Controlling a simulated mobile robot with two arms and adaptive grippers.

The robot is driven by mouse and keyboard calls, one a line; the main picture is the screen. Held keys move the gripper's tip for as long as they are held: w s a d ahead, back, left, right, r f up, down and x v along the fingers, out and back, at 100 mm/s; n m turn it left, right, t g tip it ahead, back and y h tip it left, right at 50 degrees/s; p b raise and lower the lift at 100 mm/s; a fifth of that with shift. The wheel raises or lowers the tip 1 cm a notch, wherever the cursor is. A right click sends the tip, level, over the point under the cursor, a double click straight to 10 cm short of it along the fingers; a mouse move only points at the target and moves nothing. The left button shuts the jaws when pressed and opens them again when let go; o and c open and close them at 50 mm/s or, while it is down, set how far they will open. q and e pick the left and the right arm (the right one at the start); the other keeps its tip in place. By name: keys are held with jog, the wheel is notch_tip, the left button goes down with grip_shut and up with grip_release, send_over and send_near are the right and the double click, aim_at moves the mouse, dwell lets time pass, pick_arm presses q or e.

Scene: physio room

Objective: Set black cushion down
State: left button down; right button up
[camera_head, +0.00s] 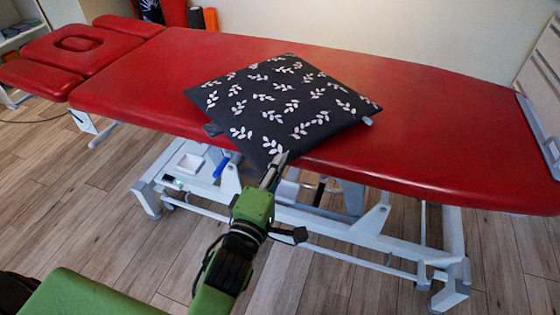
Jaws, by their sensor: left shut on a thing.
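The black cushion (290,106) with white leaf sprigs is over the middle of the red treatment table (440,120). Its near corner reaches past the table's front edge. My left gripper (274,168), on a green arm, is shut on that near corner. The cushion looks flat and close to the tabletop; I cannot tell whether its whole underside touches. The far fingertip parts are hidden by or against the cushion. My right gripper is not in view.
The red top is bare left and right of the cushion. The table's headrest (75,44) is at the far left. Its pale metal frame (330,215) stands below on the wood floor. Rolled items (195,17) stand behind by the wall. A pale slatted panel (543,65) is at the right.

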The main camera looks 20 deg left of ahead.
pick_arm(q)
jog(key=c, duration=2.1)
grip_release()
jog(key=shift+f, duration=0.1)
jog(key=shift+c, duration=0.2)
